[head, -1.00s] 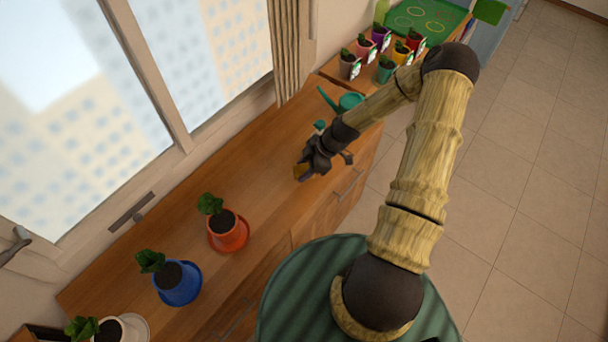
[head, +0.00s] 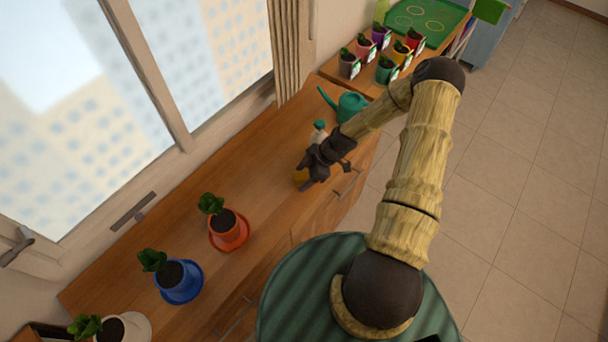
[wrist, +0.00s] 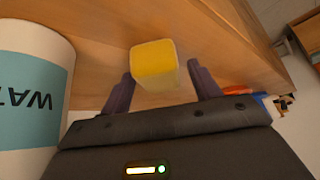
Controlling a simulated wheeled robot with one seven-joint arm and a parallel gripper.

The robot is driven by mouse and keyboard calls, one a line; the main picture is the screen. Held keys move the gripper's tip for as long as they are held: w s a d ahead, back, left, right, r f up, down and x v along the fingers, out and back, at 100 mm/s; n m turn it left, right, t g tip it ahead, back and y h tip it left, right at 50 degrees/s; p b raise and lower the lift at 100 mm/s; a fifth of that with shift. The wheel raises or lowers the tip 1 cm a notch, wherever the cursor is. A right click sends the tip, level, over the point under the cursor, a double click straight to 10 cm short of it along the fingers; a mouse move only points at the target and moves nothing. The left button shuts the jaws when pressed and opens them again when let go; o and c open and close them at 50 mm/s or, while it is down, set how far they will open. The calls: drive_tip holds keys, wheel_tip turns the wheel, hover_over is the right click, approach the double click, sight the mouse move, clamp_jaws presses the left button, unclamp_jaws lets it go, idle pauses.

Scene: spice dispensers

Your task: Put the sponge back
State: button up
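The sponge is a small yellow block (wrist: 155,65). In the wrist view it sits against the wooden counter, just ahead of and between my fingertips. My gripper (wrist: 163,85) is open in the wrist view. Its two purple fingers stand wider than the sponge, with a clear gap on the right. The left finger is close to it; I cannot tell if they touch.
A white bottle with a blue label (wrist: 35,85) stands close on the left in the wrist view. A teal watering can (head: 350,106) is behind my gripper. Potted plants in orange (head: 229,234) and blue (head: 180,286) stand nearer on the counter (head: 265,185), with bare wood between.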

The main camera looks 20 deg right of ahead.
drive_tip(key=shift+r, duration=0.2)
drive_tip(key=shift+d+r, duration=0.1)
drive_tip(key=shift+d, duration=0.1)
drive_tip(key=b+v, duration=0.3)
drive_tip(key=v, duration=0.8)
drive_tip(key=shift+r, duration=0.3)
drive_tip(key=s+a+r+m+h, duration=0.3)
drive_tip(key=s+r+m, duration=0.3)
drive_tip(key=r+m, duration=0.2)
drive_tip(key=s+a+r+m+t+h, duration=0.1)
drive_tip(key=s+a+r+m+h, duration=0.2)
drive_tip(key=s+r+m, duration=0.4)
wheel_tip(320, 180, up, 3)
drive_tip(key=shift+s+a+f+m+t+h, duration=0.2)
drive_tip(key=shift+s+m+t+h, duration=0.1)
drive_tip(key=shift+m, duration=0.3)
